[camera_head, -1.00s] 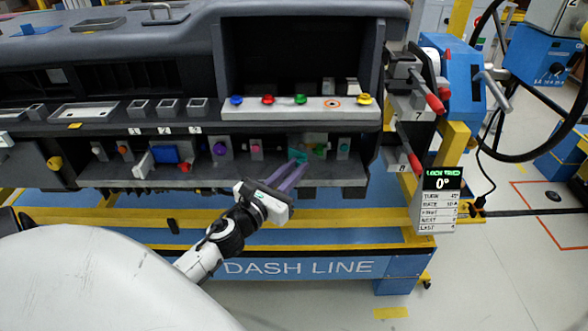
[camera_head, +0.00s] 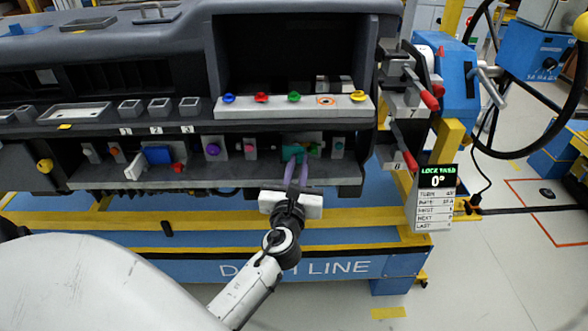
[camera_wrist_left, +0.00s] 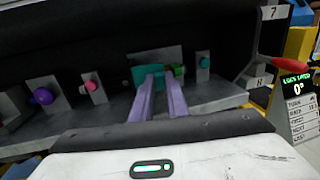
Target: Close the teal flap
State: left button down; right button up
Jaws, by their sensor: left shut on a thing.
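The teal flap (camera_head: 291,153) is on the lower shelf of the dashboard module, in front of a grey plate, with a green part beside its right end. It also shows in the left wrist view (camera_wrist_left: 146,76). My left gripper (camera_head: 297,163) reaches up to it from below, its purple fingers at the flap. In the left wrist view the fingers (camera_wrist_left: 162,76) overlap the flap's right part and the fingertips are partly lost against it. The gripper is shut on the teal flap. My right gripper is not in view.
A purple knob (camera_head: 213,150), a pink knob (camera_head: 250,149) and a small teal knob (camera_head: 339,146) sit along the same shelf. Above is a ledge (camera_head: 270,107) with coloured buttons. Red-handled levers (camera_head: 428,100) stand at the right.

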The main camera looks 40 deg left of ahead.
pick_arm(q)
jog(key=shift+w+d+n+g+y, duration=0.1)
jog(key=shift+w+n+g+y, duration=0.25)
jog(key=shift+n+g+y, duration=0.25)
jog(key=shift+w+n+g+y+b, duration=0.3)
jog(key=shift+n+y+b, duration=0.1)
jog(key=shift+y, duration=0.2)
jog(key=c, duration=1.7)
grip_release()
jog(key=shift+s, duration=0.1)
